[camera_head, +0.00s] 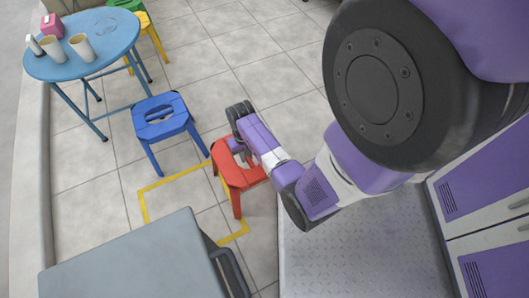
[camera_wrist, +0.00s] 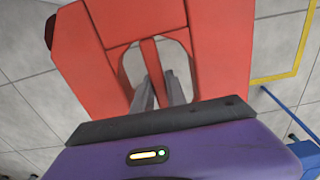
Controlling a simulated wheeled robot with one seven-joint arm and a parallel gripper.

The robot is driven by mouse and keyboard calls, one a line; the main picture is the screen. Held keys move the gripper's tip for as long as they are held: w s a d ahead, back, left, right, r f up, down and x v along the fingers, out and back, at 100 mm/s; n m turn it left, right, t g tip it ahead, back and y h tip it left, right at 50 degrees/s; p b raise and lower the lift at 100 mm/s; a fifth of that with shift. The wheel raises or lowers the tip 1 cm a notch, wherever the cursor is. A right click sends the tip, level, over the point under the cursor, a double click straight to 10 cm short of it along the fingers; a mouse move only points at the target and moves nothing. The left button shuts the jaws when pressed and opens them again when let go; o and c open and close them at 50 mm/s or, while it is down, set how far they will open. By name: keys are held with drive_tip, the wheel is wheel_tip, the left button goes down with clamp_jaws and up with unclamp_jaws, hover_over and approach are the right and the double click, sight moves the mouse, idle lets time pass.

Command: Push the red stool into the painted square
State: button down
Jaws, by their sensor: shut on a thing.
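The red stool (camera_head: 238,176) stands on the tiled floor at the right side of the yellow painted square (camera_head: 146,206). It overlaps the square's right part, and its body and my arm hide some of that edge. My gripper (camera_head: 237,150) points down at the stool's seat. In the wrist view, my gripper (camera_wrist: 159,88) has its grey fingers on either side of the bar between the seat's two slots, shut on the red stool (camera_wrist: 210,50). A yellow line (camera_wrist: 280,77) of the square shows to the right of the seat there.
A blue stool (camera_head: 162,122) stands just beyond the square's far edge. A blue round table (camera_head: 85,45) with cups is at the far left, with a yellow stool (camera_head: 150,38) behind it. A grey-topped block (camera_head: 135,262) is near, and a metal plate floor (camera_head: 360,240) lies right.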

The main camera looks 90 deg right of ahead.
sight(231, 161)
drive_tip(key=shift+w+a+p, duration=0.1)
drive_tip(key=shift+w+a, duration=0.2)
drive_tip(key=shift+w, duration=0.3)
drive_tip(key=shift+w+a+p, duration=0.15)
drive_tip(key=shift+w+a, duration=0.2)
drive_tip(key=shift+w, duration=0.3)
drive_tip(key=shift+w+a+p, duration=0.1)
drive_tip(key=shift+w+a, duration=0.2)
drive_tip(key=shift+w, duration=0.3)
drive_tip(key=shift+w+a, duration=0.55)
drive_tip(key=shift+w, duration=0.35)
drive_tip(key=w+a, duration=0.4)
drive_tip(key=w, duration=0.5)
drive_tip(key=shift+a, duration=0.15)
drive_tip(key=shift+s, duration=0.1)
drive_tip(key=w+a+b, duration=0.2)
drive_tip(key=w+a, duration=0.3)
drive_tip(key=w, duration=0.5)
drive_tip(key=shift+w+a, duration=0.3)
drive_tip(key=shift+w, duration=0.05)
